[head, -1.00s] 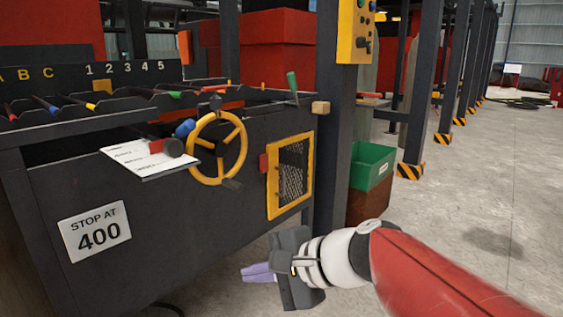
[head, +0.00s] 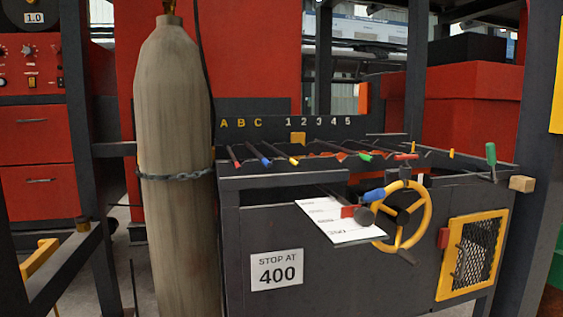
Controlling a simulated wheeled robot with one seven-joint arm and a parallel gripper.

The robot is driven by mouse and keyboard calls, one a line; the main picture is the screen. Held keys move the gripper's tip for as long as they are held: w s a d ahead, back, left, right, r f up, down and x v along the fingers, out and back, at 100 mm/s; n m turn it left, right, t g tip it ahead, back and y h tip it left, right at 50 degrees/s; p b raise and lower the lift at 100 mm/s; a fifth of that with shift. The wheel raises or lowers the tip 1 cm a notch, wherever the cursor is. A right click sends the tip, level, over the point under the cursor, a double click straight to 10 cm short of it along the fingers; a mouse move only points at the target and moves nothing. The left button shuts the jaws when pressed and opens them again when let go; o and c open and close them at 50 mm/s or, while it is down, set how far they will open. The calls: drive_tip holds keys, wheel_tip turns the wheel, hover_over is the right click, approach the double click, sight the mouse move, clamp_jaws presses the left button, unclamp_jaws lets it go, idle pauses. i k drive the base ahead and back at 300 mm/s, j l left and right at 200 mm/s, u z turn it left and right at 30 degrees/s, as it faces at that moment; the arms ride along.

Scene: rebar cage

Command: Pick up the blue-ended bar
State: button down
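A dark bar with a blue end (head: 263,160) lies in the rack on top of the grey bench, under the letters B and C. A red-ended bar (head: 235,161) lies to its left and a yellow-ended bar (head: 291,159) to its right. The rest of the blue-ended bar runs back into the rack and is hard to make out. My gripper is not in the head view now.
A tall gas cylinder (head: 176,120) stands chained left of the bench. The bench front (head: 330,285) carries a yellow handwheel (head: 427,218) with a blue knob (head: 374,195), a paper sheet (head: 335,222), a "STOP AT 400" sign (head: 277,270) and a yellow mesh door (head: 472,258).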

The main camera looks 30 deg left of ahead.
sight(269, 165)
drive_tip(key=i+j+u, duration=0.15)
drive_tip(key=u, duration=1.4)
drive_tip(key=i+u, duration=0.1)
drive_tip(key=i, duration=0.3)
